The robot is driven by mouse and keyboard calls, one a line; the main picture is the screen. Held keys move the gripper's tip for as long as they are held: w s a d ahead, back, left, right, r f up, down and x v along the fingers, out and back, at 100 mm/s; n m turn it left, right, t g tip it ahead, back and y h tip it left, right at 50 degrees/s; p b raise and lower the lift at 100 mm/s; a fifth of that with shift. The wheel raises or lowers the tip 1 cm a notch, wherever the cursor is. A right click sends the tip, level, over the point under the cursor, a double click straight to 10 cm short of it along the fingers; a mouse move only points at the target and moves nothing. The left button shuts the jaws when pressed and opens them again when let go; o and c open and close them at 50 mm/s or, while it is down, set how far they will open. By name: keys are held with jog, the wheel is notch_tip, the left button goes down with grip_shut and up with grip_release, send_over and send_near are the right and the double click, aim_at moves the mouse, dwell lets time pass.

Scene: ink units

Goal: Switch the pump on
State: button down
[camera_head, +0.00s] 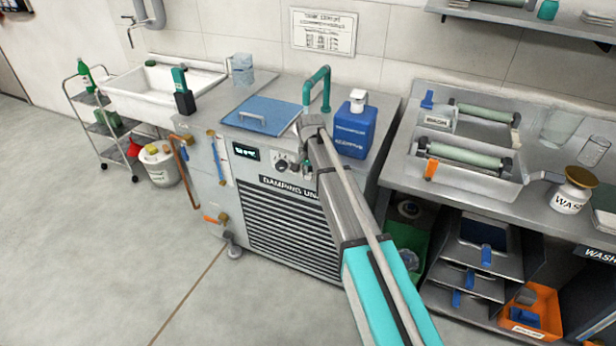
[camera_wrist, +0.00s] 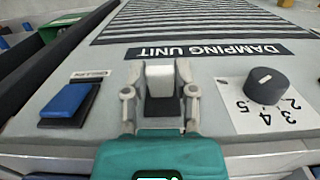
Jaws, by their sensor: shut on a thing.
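The damping unit (camera_head: 285,225) is a grey cabinet with a louvred front and a control strip along its upper edge. In the wrist view its panel shows upside down. My gripper (camera_wrist: 160,92) is at this strip, its two fingers on either side of a white switch block (camera_wrist: 160,73) in a dark base, and it is shut on it. A blue rocker switch (camera_wrist: 68,100) in a black frame is to the left, apart from my fingers; its small label is hard to read. In the head view my gripper (camera_head: 307,165) hides part of the strip.
A dark dial (camera_wrist: 266,85) with numbers is close right of my gripper. A lit display (camera_head: 246,151) is on the unit's front. A blue bottle (camera_head: 355,126) and teal tap (camera_head: 318,88) stand on top. Open floor (camera_head: 90,260) lies to the left.

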jog(key=shift+w+r+g, duration=0.1)
jog(key=shift+r+g, duration=0.05)
jog(key=shift+g, duration=0.25)
jog(key=shift+c, duration=2)
grip_release()
